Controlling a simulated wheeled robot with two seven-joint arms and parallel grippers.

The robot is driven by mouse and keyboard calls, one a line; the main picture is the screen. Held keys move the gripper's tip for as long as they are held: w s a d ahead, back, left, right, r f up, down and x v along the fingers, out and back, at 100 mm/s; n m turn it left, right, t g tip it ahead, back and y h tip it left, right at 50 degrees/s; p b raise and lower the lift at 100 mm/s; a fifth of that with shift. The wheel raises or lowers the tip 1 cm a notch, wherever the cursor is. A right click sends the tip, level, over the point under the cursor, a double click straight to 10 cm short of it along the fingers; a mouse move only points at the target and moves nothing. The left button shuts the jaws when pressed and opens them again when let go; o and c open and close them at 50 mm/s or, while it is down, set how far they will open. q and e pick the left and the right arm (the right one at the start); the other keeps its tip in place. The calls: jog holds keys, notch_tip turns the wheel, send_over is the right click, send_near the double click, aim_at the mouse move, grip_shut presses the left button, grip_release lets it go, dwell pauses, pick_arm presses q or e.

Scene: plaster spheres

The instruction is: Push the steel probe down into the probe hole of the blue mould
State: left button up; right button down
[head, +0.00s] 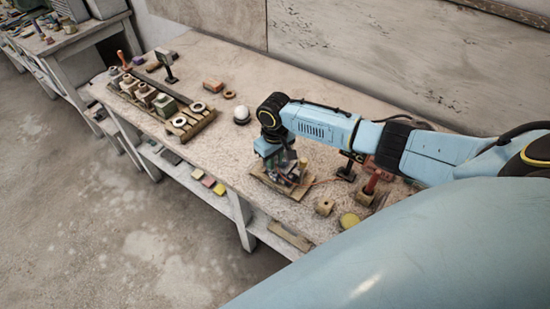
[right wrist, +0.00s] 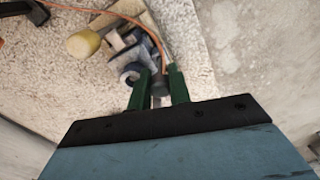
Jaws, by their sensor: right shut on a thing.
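My right gripper (head: 286,167) points down over a wooden board (head: 258,182) near the front of the bench. In the right wrist view its two green fingers (right wrist: 159,82) are closed on a dark rounded thing (right wrist: 160,87), likely the top of the steel probe. An orange cable runs close by it. Blue-grey block shapes (right wrist: 131,54), likely the blue mould, lie just beyond the fingertips, with a round ring-like part beside the left finger. The probe hole and the probe's lower end are hidden, so I cannot tell how deep it sits. My left gripper is out of view.
A wooden rack (head: 193,129) with several moulds stands at the left, with a white ball (head: 241,115) to its right.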

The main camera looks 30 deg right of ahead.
jog(key=shift+f+b, duration=0.6)
jog(key=shift+f, duration=0.6)
jog(key=c, duration=1.2)
grip_release()
jog(key=shift+r+p, duration=1.25)
jog(key=shift+r, duration=0.8)
jog(key=shift+s+f, duration=0.1)
